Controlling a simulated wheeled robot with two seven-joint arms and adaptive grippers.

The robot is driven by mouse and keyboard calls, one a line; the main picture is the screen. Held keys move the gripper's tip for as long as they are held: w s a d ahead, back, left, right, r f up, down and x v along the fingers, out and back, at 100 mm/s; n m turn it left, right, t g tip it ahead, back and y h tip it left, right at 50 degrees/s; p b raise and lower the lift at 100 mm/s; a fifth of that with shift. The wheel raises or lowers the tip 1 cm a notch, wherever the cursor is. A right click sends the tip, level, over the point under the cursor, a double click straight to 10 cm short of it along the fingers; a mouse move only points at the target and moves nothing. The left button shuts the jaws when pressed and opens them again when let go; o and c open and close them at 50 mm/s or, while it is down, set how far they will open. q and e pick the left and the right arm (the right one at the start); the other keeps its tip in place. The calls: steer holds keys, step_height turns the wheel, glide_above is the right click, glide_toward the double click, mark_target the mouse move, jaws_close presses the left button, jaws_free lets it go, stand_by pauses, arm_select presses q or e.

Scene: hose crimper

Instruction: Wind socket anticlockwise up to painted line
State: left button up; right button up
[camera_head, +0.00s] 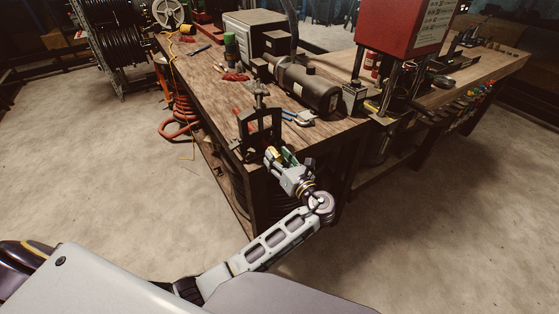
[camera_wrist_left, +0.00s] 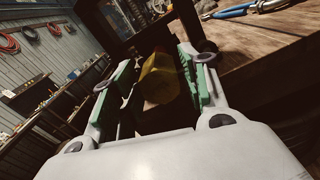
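A yellow hex-sided socket (camera_wrist_left: 160,78) shows between the fingers of my left gripper (camera_wrist_left: 155,70) in the left wrist view. The fingers are apart, with green pads on either side of it. A gap shows on the left, and the right pad is close to its right side; I cannot tell whether it touches. In the head view my left gripper (camera_head: 281,156) is at the bench's near corner, just in front of a dark clamp frame (camera_head: 260,127). The socket is mostly hidden there. I cannot make out a painted line. My right gripper is not in view.
The wooden bench (camera_head: 215,80) carries a grey motor-like machine (camera_head: 305,85) and blue-handled pliers (camera_head: 299,118) near the clamp. A red press (camera_head: 400,25) stands at the back right. A red hose coil (camera_head: 183,118) hangs at the left. The floor is open on both sides.

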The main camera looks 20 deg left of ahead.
arm_select(q)
steer(key=c, duration=0.7)
steer(key=shift+c, duration=0.7)
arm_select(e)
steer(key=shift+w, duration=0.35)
arm_select(q)
steer(key=n, duration=0.4)
steer(key=shift+n, duration=0.3)
steer(key=n, duration=0.5)
steer(key=shift+f, duration=0.1)
steer(key=n, duration=1.2)
steer(key=shift+f+n, duration=0.1)
steer(key=shift+n, duration=0.3)
steer(key=n, duration=1.3)
steer(key=shift+f, duration=0.1)
